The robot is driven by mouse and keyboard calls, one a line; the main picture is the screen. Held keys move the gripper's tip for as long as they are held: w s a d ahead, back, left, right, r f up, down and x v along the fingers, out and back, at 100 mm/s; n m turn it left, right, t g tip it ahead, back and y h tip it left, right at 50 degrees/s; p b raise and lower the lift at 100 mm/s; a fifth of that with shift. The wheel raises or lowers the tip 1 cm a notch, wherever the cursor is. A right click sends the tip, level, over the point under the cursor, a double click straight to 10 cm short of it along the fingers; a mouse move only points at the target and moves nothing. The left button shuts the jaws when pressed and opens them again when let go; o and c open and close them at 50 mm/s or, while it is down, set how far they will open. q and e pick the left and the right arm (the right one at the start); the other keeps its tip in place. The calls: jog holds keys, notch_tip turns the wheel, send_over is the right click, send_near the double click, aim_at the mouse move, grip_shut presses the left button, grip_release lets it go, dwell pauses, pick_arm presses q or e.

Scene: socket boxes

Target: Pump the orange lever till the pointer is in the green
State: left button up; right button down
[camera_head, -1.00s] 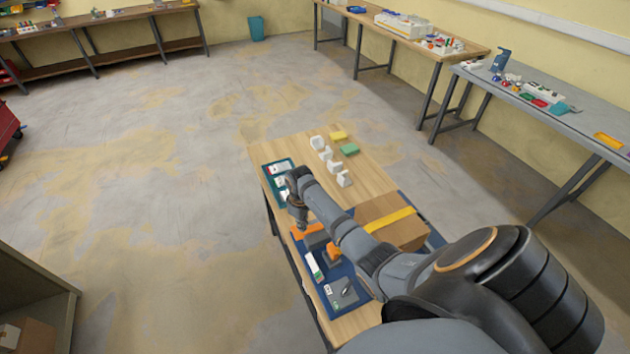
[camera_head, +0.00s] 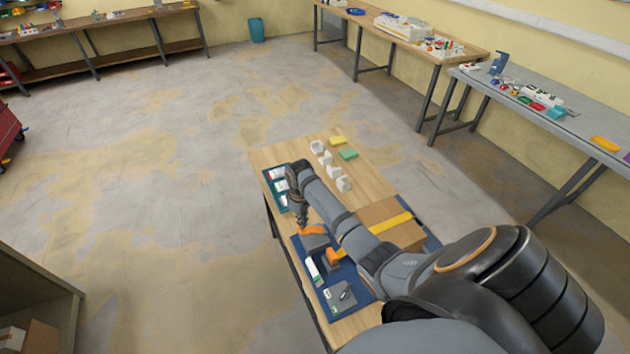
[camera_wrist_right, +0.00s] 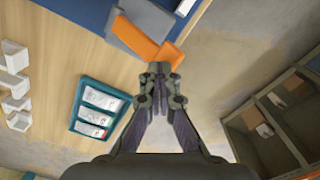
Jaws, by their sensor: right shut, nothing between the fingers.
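The orange lever (camera_head: 313,229) sits at a grey block (camera_head: 316,243) on the blue mat (camera_head: 366,293). My right gripper (camera_head: 302,226) is shut and empty at the lever's left end. In the right wrist view the lever (camera_wrist_right: 140,40) lies just beyond the closed fingertips (camera_wrist_right: 158,70); I cannot tell whether they touch. A second orange part (camera_head: 336,254) shows beside the block, partly behind my arm. A grey device (camera_head: 342,296) with a dark mark and a green patch lies nearer on the mat. I cannot make out the pointer's reading. My left gripper is not in view.
A cardboard box (camera_head: 398,233) with a yellow strip stands right of my forearm. A teal tray (camera_head: 267,180) with white-and-red items lies beyond the gripper. Several white holders (camera_head: 325,158) and yellow and green blocks (camera_head: 348,154) stand farther back. The floor left of the table is clear.

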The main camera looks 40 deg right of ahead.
jog(key=shift+r, duration=2.45)
